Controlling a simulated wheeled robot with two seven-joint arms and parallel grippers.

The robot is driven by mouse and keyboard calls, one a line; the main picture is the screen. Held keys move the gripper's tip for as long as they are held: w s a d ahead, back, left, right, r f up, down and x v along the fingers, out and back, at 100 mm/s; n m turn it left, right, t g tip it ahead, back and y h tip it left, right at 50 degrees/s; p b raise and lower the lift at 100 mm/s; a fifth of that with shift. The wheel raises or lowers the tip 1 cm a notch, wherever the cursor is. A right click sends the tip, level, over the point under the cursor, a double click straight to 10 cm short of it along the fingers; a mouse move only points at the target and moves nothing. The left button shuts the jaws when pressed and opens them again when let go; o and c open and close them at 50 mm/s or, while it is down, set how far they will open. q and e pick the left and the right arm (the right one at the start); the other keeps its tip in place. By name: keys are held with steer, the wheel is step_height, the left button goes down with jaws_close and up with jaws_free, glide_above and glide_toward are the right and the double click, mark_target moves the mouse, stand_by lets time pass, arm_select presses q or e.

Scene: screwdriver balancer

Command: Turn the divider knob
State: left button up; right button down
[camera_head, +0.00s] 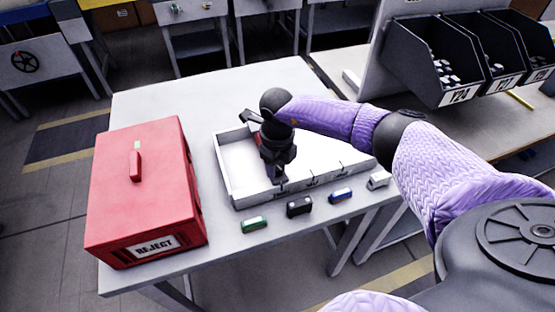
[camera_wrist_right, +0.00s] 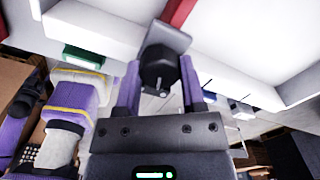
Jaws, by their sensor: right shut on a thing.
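My right gripper (camera_head: 280,180) is at the front wall of the white tray (camera_head: 222,170), left of that wall's middle. In the right wrist view its two purple fingers (camera_wrist_right: 160,90) are shut on the sides of a black knob (camera_wrist_right: 158,68). The knob sits by a grey plate (camera_wrist_right: 168,36), with a red strip (camera_wrist_right: 180,12) beyond it inside the tray. In the head view the knob is mostly hidden by my gripper, so its turn angle cannot be told. My left gripper is out of view.
A red REJECT box (camera_head: 150,190) stands on the table left of the tray. A green block (camera_head: 254,223), a black block (camera_head: 299,206), a blue block (camera_head: 340,195) and a white block (camera_head: 378,180) lie along the front. Black bins (camera_head: 430,70) stand at the right. The table behind the tray is clear.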

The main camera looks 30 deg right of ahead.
steer(key=shift+r+m, duration=0.1)
steer(key=shift+m, duration=0.4)
steer(key=shift+p, duration=0.3)
steer(key=shift+c, duration=1)
jaws_free()
step_height(320, 180, up, 10)
steer(key=p, duration=0.2)
